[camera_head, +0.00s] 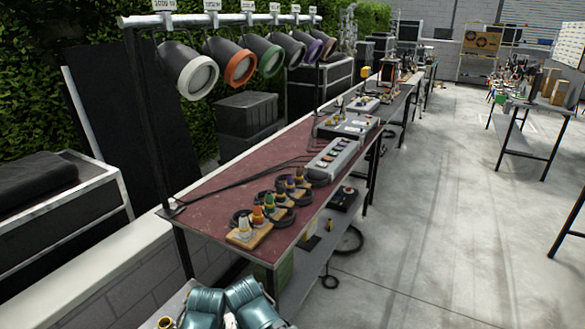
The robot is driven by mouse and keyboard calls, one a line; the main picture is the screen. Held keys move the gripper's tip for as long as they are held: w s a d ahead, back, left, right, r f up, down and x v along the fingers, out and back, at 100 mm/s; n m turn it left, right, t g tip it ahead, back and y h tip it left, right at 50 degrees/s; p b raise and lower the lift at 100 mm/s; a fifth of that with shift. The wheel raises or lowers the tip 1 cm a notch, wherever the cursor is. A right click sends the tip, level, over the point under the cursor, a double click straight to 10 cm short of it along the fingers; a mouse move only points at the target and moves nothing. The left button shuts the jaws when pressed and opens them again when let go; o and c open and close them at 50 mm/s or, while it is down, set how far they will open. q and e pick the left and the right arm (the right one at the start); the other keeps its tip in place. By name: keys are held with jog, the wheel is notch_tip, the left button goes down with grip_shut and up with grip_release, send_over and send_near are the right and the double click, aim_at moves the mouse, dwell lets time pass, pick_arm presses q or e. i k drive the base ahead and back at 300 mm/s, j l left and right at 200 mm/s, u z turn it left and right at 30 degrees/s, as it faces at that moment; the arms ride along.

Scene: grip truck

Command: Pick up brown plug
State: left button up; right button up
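A row of small plugs in different colours stands on wooden blocks on the red-brown tabletop (215,205). From near to far I see a whitish plug (244,226), an orange plug (257,214), a green plug (269,203), and darker ones behind. A plug at the far end of the row (299,176) looks brownish, but it is too small to be sure that it is the brown plug. Black cables lie coiled around the plugs. Teal parts, probably my own arms, show at the bottom edge; neither gripper can be made out.
A grey socket box (333,158) stands beyond the plugs. Lamps with coloured rims, such as the orange-rimmed lamp (239,67), hang from a rail above the table. A lower shelf (305,268) sits under the tabletop. The concrete floor (440,220) to the right is open.

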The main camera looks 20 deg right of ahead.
aim_at(299, 174)
jog(key=i+l+u, duration=0.1)
jog(key=l, duration=0.25)
jog(key=i+l+u, duration=0.1)
jog(key=i+l, duration=0.15)
jog(key=l, duration=0.15)
jog(key=i+l+u, duration=0.1)
jog(key=l, duration=0.25)
jog(key=i+l+u, duration=0.1)
jog(key=l, duration=0.3)
jog(key=i+l+u, duration=0.1)
jog(key=i+l, duration=0.15)
jog(key=l, duration=0.15)
jog(key=i+l+u, duration=0.1)
jog(key=l, duration=0.35)
